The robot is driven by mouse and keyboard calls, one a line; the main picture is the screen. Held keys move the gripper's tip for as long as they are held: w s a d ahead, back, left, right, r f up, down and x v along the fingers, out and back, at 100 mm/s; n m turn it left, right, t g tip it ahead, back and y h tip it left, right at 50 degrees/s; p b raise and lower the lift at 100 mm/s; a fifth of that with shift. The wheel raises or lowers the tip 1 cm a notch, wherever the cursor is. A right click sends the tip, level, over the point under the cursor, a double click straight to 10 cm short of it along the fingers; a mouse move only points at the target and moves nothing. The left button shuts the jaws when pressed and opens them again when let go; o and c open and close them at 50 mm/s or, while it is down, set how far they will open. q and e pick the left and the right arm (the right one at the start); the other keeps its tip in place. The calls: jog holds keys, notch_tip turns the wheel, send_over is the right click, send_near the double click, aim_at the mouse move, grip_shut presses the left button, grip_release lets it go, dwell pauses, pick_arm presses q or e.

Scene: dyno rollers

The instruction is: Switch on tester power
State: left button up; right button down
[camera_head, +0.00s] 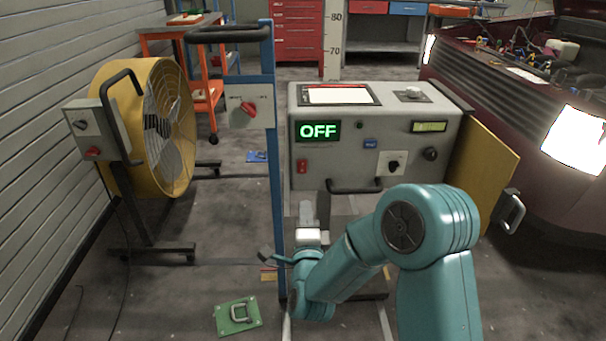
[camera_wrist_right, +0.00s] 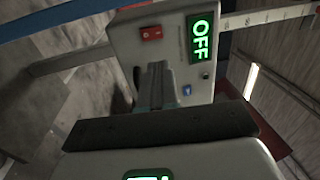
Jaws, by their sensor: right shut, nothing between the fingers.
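The tester (camera_head: 350,125) is a grey box with a green display (camera_head: 318,131) reading OFF. A red rocker switch (camera_head: 302,166) sits below the display at the front panel's left. In the right wrist view the red switch (camera_wrist_right: 151,32) and the OFF display (camera_wrist_right: 201,37) show turned on their side. My right gripper (camera_head: 308,203) is shut and empty, below the switch and apart from it. Its fingers also show in the right wrist view (camera_wrist_right: 155,80), with the switch beyond their tips. My left gripper is not in view.
A blue post (camera_head: 277,190) with a red-knobbed box (camera_head: 250,105) stands just left of the tester. A black handle (camera_head: 354,187) crosses the tester's lower front. A yellow fan (camera_head: 150,120) stands left, a yellow panel (camera_head: 485,150) and a dark red car (camera_head: 500,100) right.

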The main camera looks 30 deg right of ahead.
aim_at(302, 163)
jog(key=b+x, duration=0.2)
jog(key=x, duration=1.1)
jog(key=shift+w+d, duration=0.15)
jog(key=shift+w, duration=0.2)
jog(key=shift+w+d+r+p, duration=0.1)
jog(key=shift+w+r+p, duration=0.1)
jog(key=shift+r+p, duration=0.15)
jog(key=shift+f, duration=0.25)
jog(key=shift+y, duration=0.3)
